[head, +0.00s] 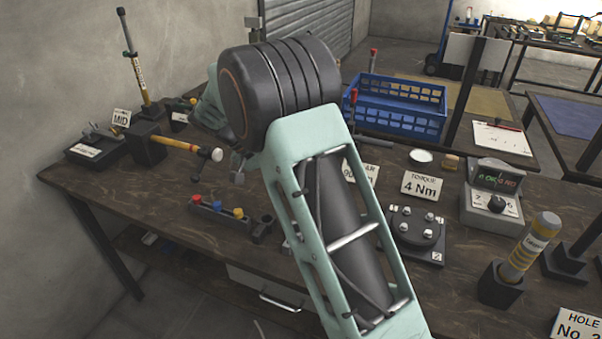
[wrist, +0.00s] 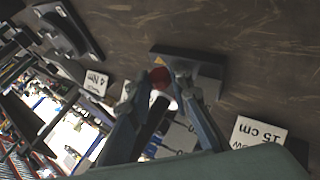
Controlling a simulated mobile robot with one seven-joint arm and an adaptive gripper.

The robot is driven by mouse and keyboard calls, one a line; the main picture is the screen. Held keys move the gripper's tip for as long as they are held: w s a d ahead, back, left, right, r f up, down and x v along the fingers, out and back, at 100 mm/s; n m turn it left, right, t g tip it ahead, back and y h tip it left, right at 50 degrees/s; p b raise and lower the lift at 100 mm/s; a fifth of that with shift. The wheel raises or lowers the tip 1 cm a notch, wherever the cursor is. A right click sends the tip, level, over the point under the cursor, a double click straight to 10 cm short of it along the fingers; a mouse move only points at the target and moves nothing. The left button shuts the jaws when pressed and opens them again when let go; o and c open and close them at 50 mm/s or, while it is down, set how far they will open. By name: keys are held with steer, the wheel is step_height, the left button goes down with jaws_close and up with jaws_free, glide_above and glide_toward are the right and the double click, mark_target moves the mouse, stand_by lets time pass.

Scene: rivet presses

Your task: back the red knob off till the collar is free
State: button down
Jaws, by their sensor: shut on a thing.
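The red knob (wrist: 159,77) shows in the wrist view as a small round red thing at the fingertips, against a grey block or plate (wrist: 205,62) on the bench. My gripper (wrist: 170,80) has its fingers on either side of the knob and is shut on it. The collar cannot be made out; the fingers and the dark parts below the knob cover that area. In the head view my arm hides the knob and most of my gripper.
On the bench are a "4 Nm" card (head: 422,185), a bolted plate (head: 416,232), a torque tester (head: 492,190), a blue crate (head: 395,106) and a mallet (head: 188,147). Bare bench shows at front left.

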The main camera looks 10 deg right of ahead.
steer(key=h, duration=0.1)
steer(key=g+h+p, duration=0.1)
steer(key=n+h, duration=0.1)
steer(key=shift+w+a+f+g+h, duration=0.15)
steer(key=shift+a+f+g+h, duration=0.15)
steer(key=shift+f+g, duration=0.1)
steer(key=shift+f+n+g+h, duration=0.2)
steer(key=shift+n+g+h, duration=0.25)
steer(key=shift+h, duration=0.85)
steer(key=c, duration=1.7)
jaws_free()
steer(key=shift+c, duration=0.2)
steer(key=shift+v, duration=3.8)
steer(key=shift+w+f, duration=0.1)
